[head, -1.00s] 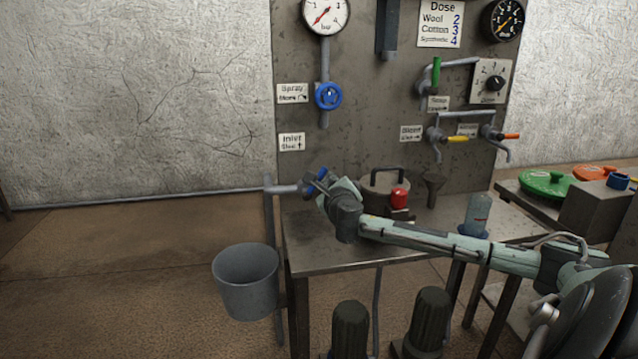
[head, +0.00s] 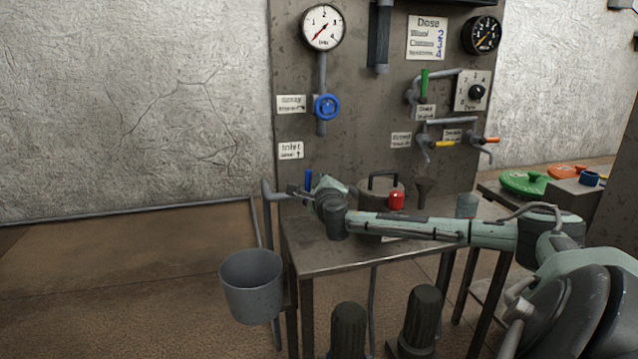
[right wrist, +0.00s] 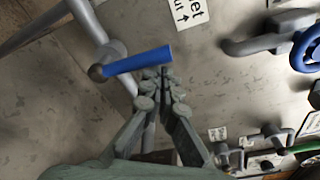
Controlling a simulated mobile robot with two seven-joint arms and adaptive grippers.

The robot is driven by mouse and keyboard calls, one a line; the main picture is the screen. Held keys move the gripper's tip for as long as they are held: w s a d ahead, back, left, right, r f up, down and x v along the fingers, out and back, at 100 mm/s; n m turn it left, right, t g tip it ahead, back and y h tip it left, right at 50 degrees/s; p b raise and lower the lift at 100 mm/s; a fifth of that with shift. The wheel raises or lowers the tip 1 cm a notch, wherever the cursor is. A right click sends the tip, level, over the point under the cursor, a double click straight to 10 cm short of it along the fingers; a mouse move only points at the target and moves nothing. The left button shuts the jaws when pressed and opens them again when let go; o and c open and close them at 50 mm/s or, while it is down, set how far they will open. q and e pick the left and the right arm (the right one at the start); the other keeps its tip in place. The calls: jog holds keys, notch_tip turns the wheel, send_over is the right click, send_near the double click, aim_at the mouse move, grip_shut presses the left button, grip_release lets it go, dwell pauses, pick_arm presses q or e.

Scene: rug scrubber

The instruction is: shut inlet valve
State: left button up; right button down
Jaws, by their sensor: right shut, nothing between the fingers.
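The inlet valve's blue lever (head: 308,180) stands upright on the grey pipe at the left edge of the panel, below the inlet label (head: 291,150), whose arrow for shut points up. The lever's lower part is hidden behind my right gripper (head: 294,191) in the head view. In the right wrist view the whole blue lever (right wrist: 138,61) shows, running from its pivot on the pipe to its free end. My right gripper (right wrist: 164,76) is shut and empty, its fingertips close to the lever's free end. I cannot tell whether they touch. My left gripper is not in view.
A grey bucket (head: 252,287) hangs or stands below the pipe. A steel table (head: 335,259) under my right arm carries a lidded pot with a red part (head: 396,201). A blue round valve (head: 326,107) and a gauge (head: 322,27) are above. The wall side at left is clear.

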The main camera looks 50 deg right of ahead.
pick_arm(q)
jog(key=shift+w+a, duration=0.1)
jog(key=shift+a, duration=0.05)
pick_arm(e)
jog(key=shift+w+a+r, duration=0.15)
jog(key=shift+w+a, duration=0.05)
jog(key=shift+a, duration=0.2)
dwell(0.4)
jog(key=s+d, duration=0.1)
jog(key=d, duration=0.3)
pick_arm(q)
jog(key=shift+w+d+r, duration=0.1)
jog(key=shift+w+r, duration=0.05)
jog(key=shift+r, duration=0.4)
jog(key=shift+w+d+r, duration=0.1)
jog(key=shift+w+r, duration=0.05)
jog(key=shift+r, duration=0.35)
pick_arm(e)
jog(key=v, duration=1)
jog(key=shift+s+f, duration=0.15)
jog(key=shift+f, duration=0.3)
jog(key=shift+a, duration=0.1)
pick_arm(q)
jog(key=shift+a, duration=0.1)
